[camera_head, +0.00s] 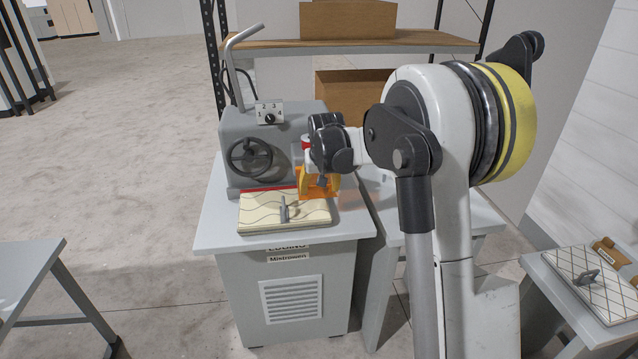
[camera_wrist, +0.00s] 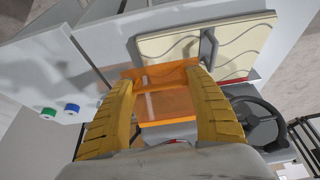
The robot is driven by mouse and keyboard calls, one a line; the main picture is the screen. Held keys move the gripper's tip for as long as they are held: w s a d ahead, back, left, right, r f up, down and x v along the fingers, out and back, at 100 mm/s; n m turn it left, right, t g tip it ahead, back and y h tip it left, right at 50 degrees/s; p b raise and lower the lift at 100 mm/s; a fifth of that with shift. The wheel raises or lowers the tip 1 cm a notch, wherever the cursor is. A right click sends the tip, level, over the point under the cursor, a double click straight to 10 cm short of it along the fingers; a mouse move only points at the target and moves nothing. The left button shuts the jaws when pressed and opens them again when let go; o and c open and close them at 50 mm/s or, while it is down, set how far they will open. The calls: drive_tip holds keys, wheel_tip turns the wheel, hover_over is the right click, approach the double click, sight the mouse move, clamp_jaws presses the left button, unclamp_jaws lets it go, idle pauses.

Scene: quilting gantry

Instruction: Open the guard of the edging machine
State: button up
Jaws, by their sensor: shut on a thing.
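The edging machine (camera_head: 280,135) is grey, with a handwheel, a numbered dial and a bent pipe, and stands on a labelled cabinet. Its guard (camera_wrist: 166,106) is a translucent orange panel. In the head view the guard (camera_head: 331,190) shows at the machine's right front, partly hidden by my wrist. My gripper (camera_head: 317,184) is at the guard. In the wrist view the yellow fingers of my gripper (camera_wrist: 162,78) lie on either side of the orange panel, shut on it. I cannot tell how far the guard is swung.
A cream panel with wavy lines and a handle (camera_head: 270,215) lies on the cabinet top in front of the machine. The handwheel (camera_head: 250,158) is left of my gripper. A shelf with cardboard boxes (camera_head: 345,20) stands behind. A side table holds another quilted panel (camera_head: 590,280) at right.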

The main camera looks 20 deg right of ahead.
drive_tip(key=shift+w+r+g+p, duration=0.1)
drive_tip(key=shift+r+g+p, duration=0.35)
drive_tip(key=shift+r, duration=0.85)
drive_tip(key=o, duration=1.5)
drive_tip(key=shift+w+d, duration=0.1)
drive_tip(key=v, duration=1.2)
drive_tip(key=shift+d, duration=0.1)
